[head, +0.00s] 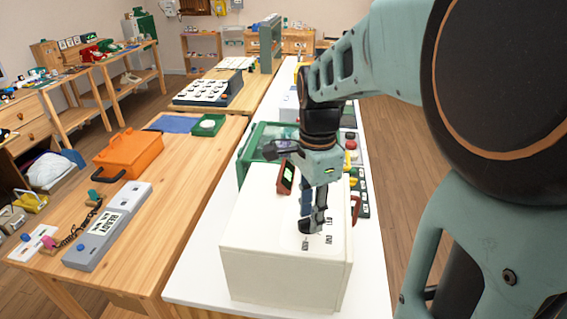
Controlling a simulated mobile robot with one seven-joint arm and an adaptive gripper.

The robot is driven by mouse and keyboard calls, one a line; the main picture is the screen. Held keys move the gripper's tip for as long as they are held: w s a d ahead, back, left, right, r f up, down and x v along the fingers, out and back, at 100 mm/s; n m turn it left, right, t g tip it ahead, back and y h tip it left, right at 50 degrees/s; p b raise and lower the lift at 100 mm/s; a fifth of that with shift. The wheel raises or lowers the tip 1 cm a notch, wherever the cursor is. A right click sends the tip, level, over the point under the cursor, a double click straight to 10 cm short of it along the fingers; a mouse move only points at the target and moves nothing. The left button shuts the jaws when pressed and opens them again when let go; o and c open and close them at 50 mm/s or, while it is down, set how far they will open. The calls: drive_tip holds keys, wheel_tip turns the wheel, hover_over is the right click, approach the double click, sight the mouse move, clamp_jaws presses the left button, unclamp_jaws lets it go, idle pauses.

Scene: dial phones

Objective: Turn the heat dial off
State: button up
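A large white box (270,250) stands on the white counter. On its top is a light panel (318,247) with small dark labels. My gripper (312,224) points down at this panel, with its fingertips at or just above the surface. The fingers look close together, but I cannot tell whether they are open, shut, or holding anything. No heat dial can be made out; the fingers cover part of the panel. A small dark red-framed display (285,178) stands at the back of the box.
A reddish handle (356,208) is on the box's right side. Behind the box are a green case (246,152) and red and yellow buttons (351,142). A wooden table (185,190) to the left bears an orange case (130,152) and a grey device (105,228).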

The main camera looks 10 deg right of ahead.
drive_tip(key=shift+c, duration=0.6)
clamp_jaws()
drive_tip(key=shift+n, duration=0.3)
drive_tip(key=n, duration=0.5)
drive_tip(key=shift+w+a+r+p, duration=0.1)
drive_tip(key=shift+w+p, duration=0.1)
drive_tip(key=shift+p, duration=0.1)
drive_tip(key=n, duration=0.6)
drive_tip(key=shift+w+a, duration=0.1)
drive_tip(key=shift+a, duration=0.05)
drive_tip(key=shift+n, duration=0.3)
drive_tip(key=shift+o, duration=0.6)
unclamp_jaws()
